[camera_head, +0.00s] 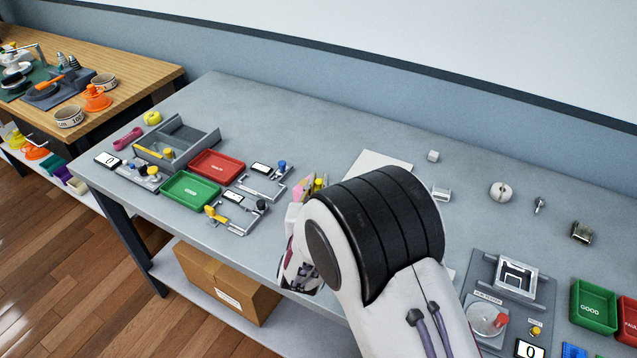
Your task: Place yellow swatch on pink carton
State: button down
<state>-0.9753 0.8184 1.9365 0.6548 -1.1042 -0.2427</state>
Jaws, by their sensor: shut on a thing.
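A small pink block (300,188), which looks like the pink carton, shows on the grey bench just past my arm. Small yellow pieces (319,184) show right beside it; I cannot tell at this size which of them is the yellow swatch. My gripper (297,274) is only partly seen at the left of my arm, near the bench's front edge. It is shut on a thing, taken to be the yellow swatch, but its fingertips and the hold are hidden. My large black and white arm joint covers much of the area around the carton.
Red (217,166) and green (190,190) trays, a grey open box (177,140) and small gauges stand to the left. A white sheet (378,168) lies behind my arm. A tester (505,290) and a green bin (594,305) stand at right. The back middle is mostly clear.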

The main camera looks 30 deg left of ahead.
jog(key=shift+f, duration=0.1)
jog(key=c, duration=2.1)
grip_release()
jog(key=shift+v, duration=6.05)
jog(key=shift+w+r, duration=0.15)
jog(key=shift+r, duration=0.05)
